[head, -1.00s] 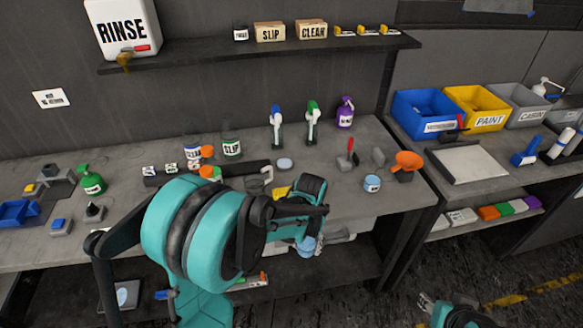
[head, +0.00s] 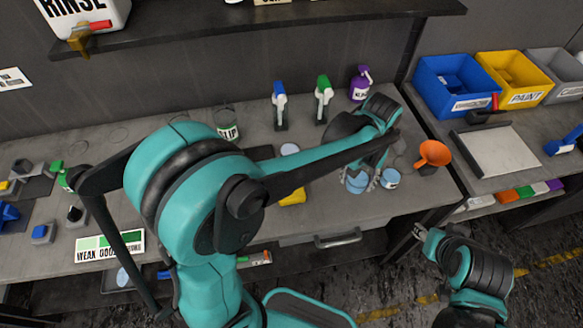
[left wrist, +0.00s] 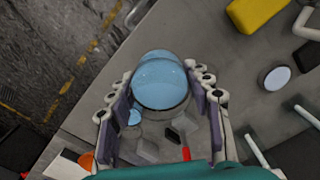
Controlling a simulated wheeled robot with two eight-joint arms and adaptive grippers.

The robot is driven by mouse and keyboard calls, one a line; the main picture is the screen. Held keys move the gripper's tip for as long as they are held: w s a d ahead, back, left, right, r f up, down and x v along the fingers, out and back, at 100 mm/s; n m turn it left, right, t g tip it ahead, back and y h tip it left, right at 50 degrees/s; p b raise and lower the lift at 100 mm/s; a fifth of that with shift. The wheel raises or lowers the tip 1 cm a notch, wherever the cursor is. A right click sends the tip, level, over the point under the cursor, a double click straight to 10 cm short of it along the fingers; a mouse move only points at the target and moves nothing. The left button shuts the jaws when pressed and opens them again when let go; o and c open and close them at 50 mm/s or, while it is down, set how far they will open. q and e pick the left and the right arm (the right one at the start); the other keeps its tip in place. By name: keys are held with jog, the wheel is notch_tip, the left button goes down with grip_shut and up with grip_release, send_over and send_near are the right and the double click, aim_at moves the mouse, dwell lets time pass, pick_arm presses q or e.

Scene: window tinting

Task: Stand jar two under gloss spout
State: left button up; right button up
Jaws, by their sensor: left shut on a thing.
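A light blue jar (head: 357,183) is held in my left gripper (head: 374,176), low over the right part of the bench. In the left wrist view the jar (left wrist: 160,82) sits between the two fingers (left wrist: 162,100). A second small blue jar (head: 391,178) stands on the bench just right of the held one; a bit of blue (left wrist: 135,117) shows beyond the held jar in the wrist view. I cannot read a number on either jar. No spout marked gloss is readable. My right gripper (head: 424,238) is off the bench's front, its fingers too unclear to judge.
An orange funnel (head: 433,154) stands right of the jars. Green (head: 323,98), blue (head: 280,103) and purple (head: 361,83) spray bottles stand behind. A RINSE jug (head: 85,20) with a red-handled tap is on the shelf. Bare bench (head: 325,210) lies in front.

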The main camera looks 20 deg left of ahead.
pick_arm(q)
jog(key=b, duration=0.3)
send_over(317, 186)
notch_tip(317, 186, down, 7)
jog(key=shift+r, duration=0.1)
jog(key=shift+f+b, duration=0.9)
jog(key=shift+f, duration=1.1)
jog(key=shift+f, duration=0.15)
jog(key=o, duration=1.2)
